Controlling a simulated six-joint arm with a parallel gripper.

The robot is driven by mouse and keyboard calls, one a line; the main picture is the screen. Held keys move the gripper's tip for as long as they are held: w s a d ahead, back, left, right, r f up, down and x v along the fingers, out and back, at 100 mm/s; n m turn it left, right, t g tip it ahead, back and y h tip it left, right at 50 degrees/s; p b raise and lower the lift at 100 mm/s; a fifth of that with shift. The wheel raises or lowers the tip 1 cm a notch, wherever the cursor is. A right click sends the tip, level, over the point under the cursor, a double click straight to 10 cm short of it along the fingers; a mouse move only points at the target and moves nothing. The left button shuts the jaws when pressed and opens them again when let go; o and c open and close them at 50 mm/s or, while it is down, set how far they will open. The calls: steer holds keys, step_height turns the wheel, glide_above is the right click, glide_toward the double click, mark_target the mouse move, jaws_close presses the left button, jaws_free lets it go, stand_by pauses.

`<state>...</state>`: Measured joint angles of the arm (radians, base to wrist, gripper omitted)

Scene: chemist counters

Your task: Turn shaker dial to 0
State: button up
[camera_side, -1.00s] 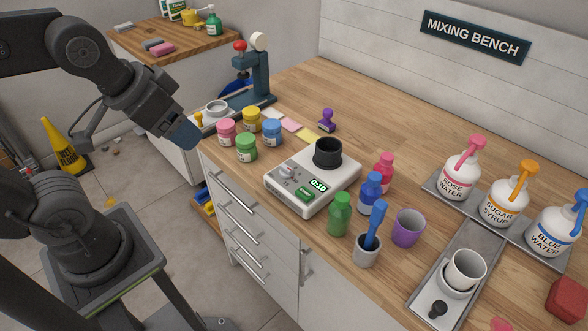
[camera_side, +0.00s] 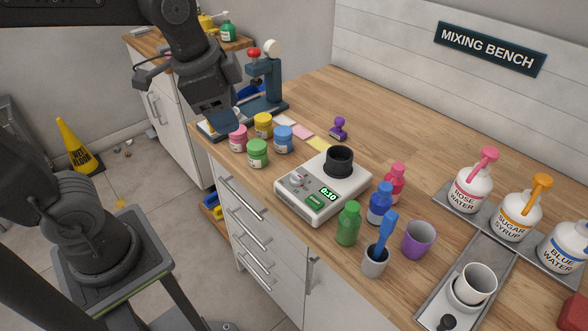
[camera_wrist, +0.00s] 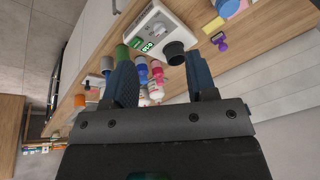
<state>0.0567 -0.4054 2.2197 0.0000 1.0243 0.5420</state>
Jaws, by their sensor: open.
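The shaker (camera_side: 345,196) is a white box on the wooden counter with a black cup holder on top. Its grey dial (camera_side: 296,180) is on the front left of the top, beside a lit green display (camera_side: 327,192) and a green button (camera_side: 313,201). The display digits are too small to read surely. In the wrist view the shaker (camera_wrist: 178,33) is at the upper middle, and its dial (camera_wrist: 157,28) shows small.
Pink (camera_side: 238,138), yellow (camera_side: 263,125), green (camera_side: 257,153) and blue (camera_side: 283,139) jars stand between my gripper and the shaker. A dark press (camera_side: 267,85) stands behind. Bottles (camera_side: 348,224) and a purple cup (camera_side: 418,239) stand right of the shaker.

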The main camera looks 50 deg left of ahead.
mark_target(293, 172)
steer(key=w+d+f+m+g, duration=0.3)
steer(key=w+d+m, duration=0.1)
steer(key=w+m, duration=0.6)
steer(key=shift+m, duration=0.6)
steer(key=f, duration=1.4)
steer(key=shift+w, duration=0.4)
steer(key=shift+c, duration=0.4)
steer(key=c, duration=0.8)
